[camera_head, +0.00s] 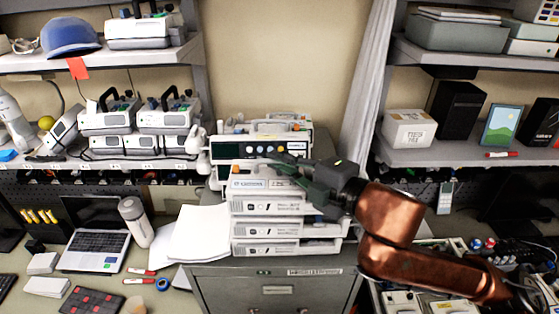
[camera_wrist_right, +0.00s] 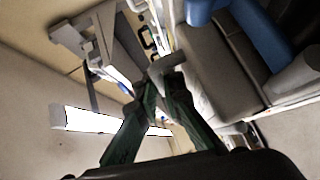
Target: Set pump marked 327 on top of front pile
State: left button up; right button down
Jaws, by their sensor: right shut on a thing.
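My right gripper (camera_head: 283,165) reaches in from the right over the front pile of white pumps (camera_head: 265,229). In the right wrist view its green fingers (camera_wrist_right: 166,80) are closed together on a pale grey part of a pump. The topmost white pump (camera_head: 258,184) lies at the top of the front pile, just below the fingers, and looks like the held one. Whether it rests on the pile or hangs slightly above it cannot be told. I cannot read the number 327 on any pump. Fingers and wrist hide part of the top pump. My left gripper is out of view.
Another pump with a dark display (camera_head: 243,150) stands behind the front pile. The pile stands on a grey cabinet (camera_head: 225,274).

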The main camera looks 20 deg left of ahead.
jog(key=shift+f, duration=0.15)
dwell(0.5)
jog(key=c, duration=2)
grip_release()
jog(key=shift+f, duration=0.3)
jog(key=shift+s+a+r+v, duration=0.1)
jog(key=shift+v, duration=1.65)
jog(key=shift+s+a+r+v, duration=0.1)
jog(key=shift+r+v, duration=0.05)
jog(key=shift+v, duration=1.55)
jog(key=shift+s+r+v, duration=0.1)
jog(key=shift+v, duration=1.65)
jog(key=shift+s+d, duration=0.1)
jog(key=shift+d, duration=0.8)
